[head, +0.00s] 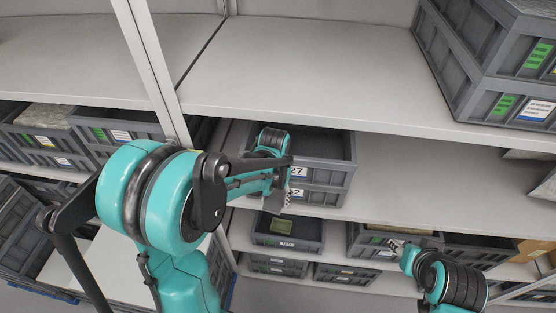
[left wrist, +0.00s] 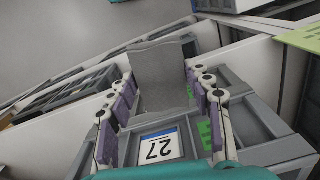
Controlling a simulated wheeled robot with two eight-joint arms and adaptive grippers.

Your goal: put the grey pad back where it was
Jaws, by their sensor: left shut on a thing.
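The grey pad (left wrist: 160,75) is a flat, plain grey piece between the two purple-lined fingers of my left gripper (left wrist: 161,88), which is shut on it. In the head view my left gripper (head: 284,190) is in front of the stacked crates on the middle shelf, and the pad (head: 277,203) shows only as a small grey patch below it. The crate labelled 27 (head: 340,172) is behind the gripper; its label (left wrist: 160,149) is upside down in the left wrist view. My right gripper (head: 398,244) is lower right, by the lower shelf's crates; its jaws are too small to read.
Crate 27 stands on another grey crate (head: 325,195). The middle shelf (head: 430,180) is bare to its right. The upper shelf (head: 300,75) overhangs the stack, with large crates (head: 480,75) at its right. A white upright (head: 150,65) stands left.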

